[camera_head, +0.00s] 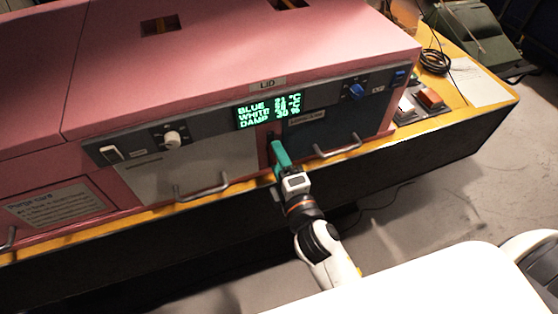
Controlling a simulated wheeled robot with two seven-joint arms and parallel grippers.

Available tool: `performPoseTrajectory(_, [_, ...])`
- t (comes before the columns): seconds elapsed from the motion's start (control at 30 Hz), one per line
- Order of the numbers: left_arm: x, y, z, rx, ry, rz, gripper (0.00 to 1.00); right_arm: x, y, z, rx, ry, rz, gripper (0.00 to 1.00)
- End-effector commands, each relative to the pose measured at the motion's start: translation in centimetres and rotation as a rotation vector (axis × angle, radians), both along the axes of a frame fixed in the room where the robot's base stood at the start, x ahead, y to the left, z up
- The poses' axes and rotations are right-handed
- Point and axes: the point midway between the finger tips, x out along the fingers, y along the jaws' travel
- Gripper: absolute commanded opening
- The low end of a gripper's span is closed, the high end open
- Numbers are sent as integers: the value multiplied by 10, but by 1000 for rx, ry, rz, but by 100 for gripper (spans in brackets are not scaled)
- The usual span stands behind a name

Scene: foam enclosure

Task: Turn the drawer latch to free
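The pink enclosure has two drawer fronts, a pale grey one (180,168) on the left and a dark blue-grey one (335,122) on the right. My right gripper (279,153), with teal fingers, is at the narrow pink strip between these two fronts, just below the green display. A small dark part (270,136) shows at the fingertips; I cannot tell whether it is the latch or whether the fingers touch it. The latch is not clearly seen, and the gripper covers part of that strip. The finger gap is not visible. My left gripper is out of view.
Metal bar handles stick out from the pale front (201,189) and the dark front (338,147). Above are a white knob (172,138), a blue knob (356,91) and the display (269,111). A yellow ledge (388,139) runs along the front; open floor lies at right.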

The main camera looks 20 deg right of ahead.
Motion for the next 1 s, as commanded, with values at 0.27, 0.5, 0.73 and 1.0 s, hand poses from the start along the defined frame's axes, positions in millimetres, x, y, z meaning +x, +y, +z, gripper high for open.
performPoseTrajectory(0.27, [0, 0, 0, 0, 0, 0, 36, 0, 0, 0, -3, -1, 0, 73])
performPoseTrajectory(0.5, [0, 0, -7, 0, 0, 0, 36, -15, -1, -3, -3, 1, 0, 73])
performPoseTrajectory(0.73, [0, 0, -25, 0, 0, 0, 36, -59, -2, -5, -2, 3, 0, 73])
performPoseTrajectory(1.0, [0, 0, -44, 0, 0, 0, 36, -102, -4, -4, -1, 2, -1, 73])
